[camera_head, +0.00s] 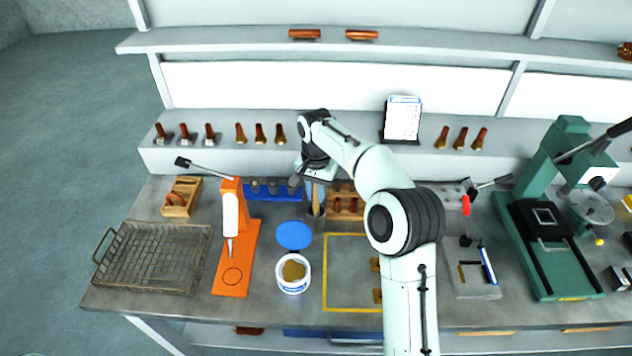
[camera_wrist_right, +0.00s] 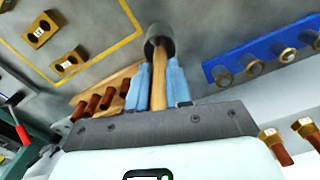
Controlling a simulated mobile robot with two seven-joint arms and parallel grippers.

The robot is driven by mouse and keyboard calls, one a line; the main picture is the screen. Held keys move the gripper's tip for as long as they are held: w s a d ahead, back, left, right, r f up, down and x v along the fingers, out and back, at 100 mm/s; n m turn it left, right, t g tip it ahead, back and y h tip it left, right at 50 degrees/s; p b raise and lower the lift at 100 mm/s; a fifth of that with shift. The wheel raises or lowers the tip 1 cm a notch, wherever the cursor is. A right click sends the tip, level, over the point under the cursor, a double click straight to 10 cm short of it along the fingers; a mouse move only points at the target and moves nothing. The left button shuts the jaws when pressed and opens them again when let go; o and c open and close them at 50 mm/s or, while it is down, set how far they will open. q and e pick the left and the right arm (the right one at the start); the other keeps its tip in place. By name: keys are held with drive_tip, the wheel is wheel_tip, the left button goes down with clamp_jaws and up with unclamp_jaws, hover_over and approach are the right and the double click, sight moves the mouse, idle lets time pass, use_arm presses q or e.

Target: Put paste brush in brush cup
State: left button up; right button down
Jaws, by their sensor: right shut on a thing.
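The paste brush shows as a wooden handle (camera_head: 316,196), upright, with its lower end inside the mouth of the dark grey brush cup (camera_head: 317,222). My right gripper (camera_head: 316,188) is above the cup, shut on the brush handle. In the right wrist view, the blue fingers of the right gripper (camera_wrist_right: 159,70) flank the tan handle of the paste brush (camera_wrist_right: 159,85), which runs into the round brush cup (camera_wrist_right: 159,35). The bristles are hidden inside the cup. My left gripper is not in view.
A paste tub (camera_head: 294,274) with a blue lid (camera_head: 295,236) stands in front of the cup. An orange press (camera_head: 234,255) and a wire basket (camera_head: 150,258) are to the left. A wooden rack (camera_head: 345,206) stands close right of the cup. A yellow-outlined area (camera_head: 350,245) lies in front.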

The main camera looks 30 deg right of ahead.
drive_tip(key=shift+f, duration=0.95)
drive_tip(key=c, duration=1)
unclamp_jaws()
drive_tip(key=shift+o, duration=0.2)
